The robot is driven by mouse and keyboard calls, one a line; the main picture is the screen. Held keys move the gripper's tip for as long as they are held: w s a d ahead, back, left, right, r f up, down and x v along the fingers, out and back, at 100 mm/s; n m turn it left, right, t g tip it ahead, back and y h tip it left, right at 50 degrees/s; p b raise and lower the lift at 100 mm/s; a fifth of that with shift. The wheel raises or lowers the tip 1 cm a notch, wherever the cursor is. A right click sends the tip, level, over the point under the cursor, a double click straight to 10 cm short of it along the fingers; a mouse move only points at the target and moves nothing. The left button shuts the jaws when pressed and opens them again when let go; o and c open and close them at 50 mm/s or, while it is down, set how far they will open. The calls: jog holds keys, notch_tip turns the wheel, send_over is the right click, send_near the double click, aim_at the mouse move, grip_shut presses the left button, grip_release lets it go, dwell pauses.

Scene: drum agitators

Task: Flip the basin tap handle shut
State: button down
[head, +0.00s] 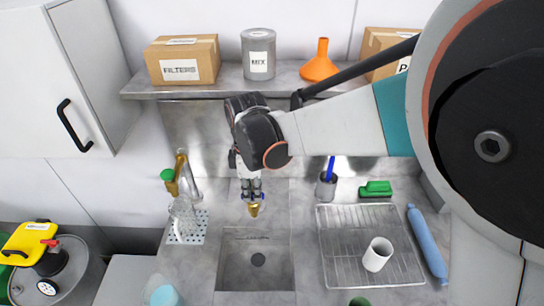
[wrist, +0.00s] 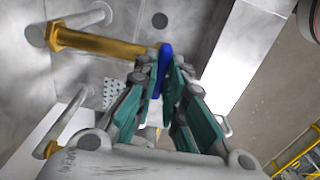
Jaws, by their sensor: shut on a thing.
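The basin tap shows in the head view as a short brass piece (head: 254,210) at the back of the basin (head: 257,276). In the wrist view its brass body (wrist: 100,43) runs across the upper left. The blue tap handle (wrist: 164,62) stands between my fingertips in the wrist view; only bits of blue show beside the fingers in the head view. My gripper (head: 252,194) points down from above and is shut on the handle. The fingers hide much of the handle and the tap's near end in the head view.
A second brass fitting with a silver spout (head: 191,178) stands to the left, by clear glassware (head: 184,216). To the right are a wire rack (head: 335,270) with a white cup (head: 377,254), and a blue roll (head: 427,243). A shelf (head: 230,86) with boxes runs above.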

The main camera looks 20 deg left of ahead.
aim_at(252, 194)
dwell(0.3)
jog(key=c, duration=1.7)
grip_release()
jog(key=shift+o, duration=0.2)
jog(key=shift+s+r, duration=0.1)
jog(key=shift+r, duration=3.7)
